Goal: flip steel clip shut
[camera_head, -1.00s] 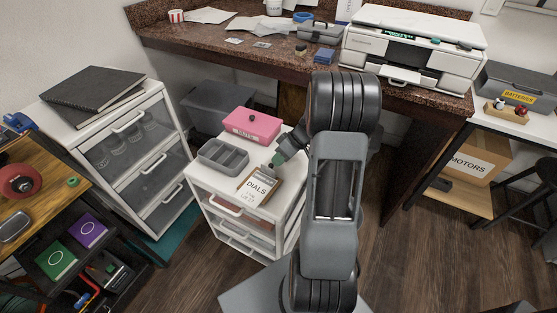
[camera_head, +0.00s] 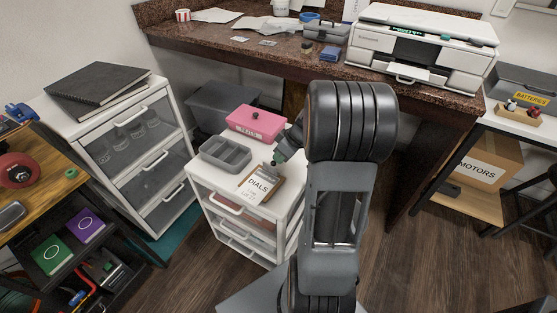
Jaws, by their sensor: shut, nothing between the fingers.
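A clipboard with a paper marked DIALS (camera_head: 257,186) lies on top of the small white drawer cabinet (camera_head: 284,209). The steel clip (camera_head: 273,165) is at the clipboard's far end; it is tiny here and I cannot tell its position. My gripper (camera_head: 277,160) is right at the clip, above or touching it, and is shut with nothing held. My arm comes in from the right, and its thick dark joint hides what lies behind the gripper.
A taller drawer unit (camera_head: 135,165) stands to the left. The granite desk (camera_head: 225,40) with a printer (camera_head: 420,48) is behind.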

